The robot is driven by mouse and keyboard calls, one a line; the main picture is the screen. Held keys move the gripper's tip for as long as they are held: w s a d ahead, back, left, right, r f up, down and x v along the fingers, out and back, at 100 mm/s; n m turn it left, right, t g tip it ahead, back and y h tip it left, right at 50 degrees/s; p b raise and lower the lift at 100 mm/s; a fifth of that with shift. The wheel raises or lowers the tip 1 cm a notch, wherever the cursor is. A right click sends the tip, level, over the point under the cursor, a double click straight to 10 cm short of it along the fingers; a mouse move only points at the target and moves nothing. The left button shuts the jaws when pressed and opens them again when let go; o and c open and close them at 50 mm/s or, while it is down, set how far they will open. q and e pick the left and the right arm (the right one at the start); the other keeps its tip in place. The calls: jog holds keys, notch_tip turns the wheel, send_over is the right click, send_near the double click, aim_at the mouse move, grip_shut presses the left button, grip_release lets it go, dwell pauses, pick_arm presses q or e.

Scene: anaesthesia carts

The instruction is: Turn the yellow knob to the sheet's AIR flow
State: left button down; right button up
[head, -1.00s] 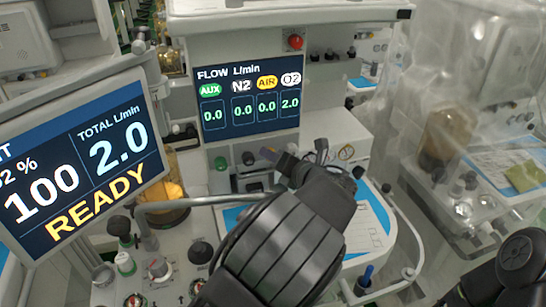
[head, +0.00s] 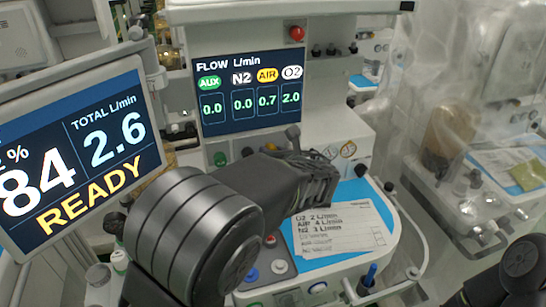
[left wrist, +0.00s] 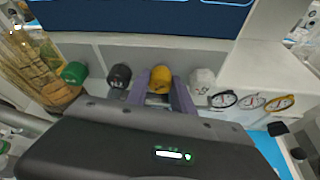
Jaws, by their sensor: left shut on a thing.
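The yellow knob (left wrist: 160,77) shows in the left wrist view, between the dark knob and the white knob. My left gripper (left wrist: 161,90) has its purple fingers on either side of the yellow knob and is shut on it. In the head view my left arm and hand hide the yellow knob. The flow screen (head: 250,92) reads AUX 0.0, N2 0.0, AIR 0.7, O2 2.0. The paper sheet (head: 345,240) on the blue mat reads O2 2, AIR 4, N2 3 L/min.
A green knob (left wrist: 74,72), dark knob (left wrist: 119,75) and white knob (left wrist: 202,80) share the row. Gauges (left wrist: 250,101) sit to the right. The left monitor (head: 85,150) shows 84 %, total 2.6, READY. A plastic-draped cart (head: 470,170) stands at right. Part of my right arm shows lower right.

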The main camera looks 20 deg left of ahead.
dwell(0.3)
pick_arm(q)
jog(key=c, duration=1.1)
grip_release()
jog(key=shift+b+v, duration=0.35)
jog(key=shift+v, duration=3.55)
